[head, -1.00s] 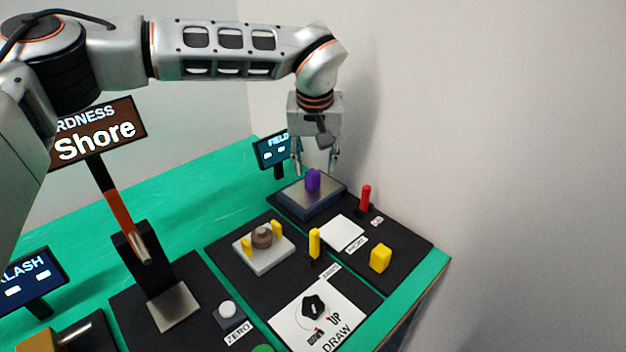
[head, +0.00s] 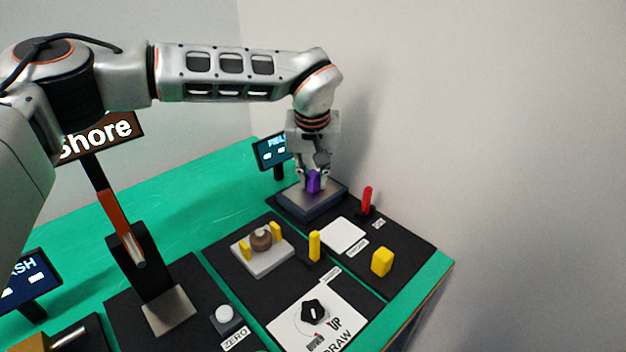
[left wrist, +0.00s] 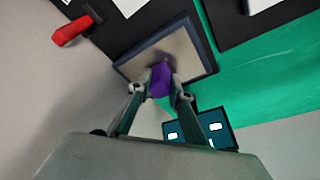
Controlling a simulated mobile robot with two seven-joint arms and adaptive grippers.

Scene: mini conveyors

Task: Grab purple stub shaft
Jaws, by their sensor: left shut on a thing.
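The purple stub shaft (head: 313,182) stands on the grey-topped, dark-sided block (head: 312,203) at the back of the right black panel. My left gripper (head: 313,178) reaches down from above and is shut on the shaft, with a finger on either side of it. In the left wrist view the purple shaft (left wrist: 161,82) sits between the two fingertips, over the plate of the block (left wrist: 205,45). I cannot tell whether the shaft still touches the plate. My right gripper is not in view.
A red lever (head: 367,199) stands right of the block, with a white pad (head: 342,235) and a yellow block (head: 381,262) nearer. The small "FIELD" screen (head: 271,152) is close behind left. A wall rises close at the right.

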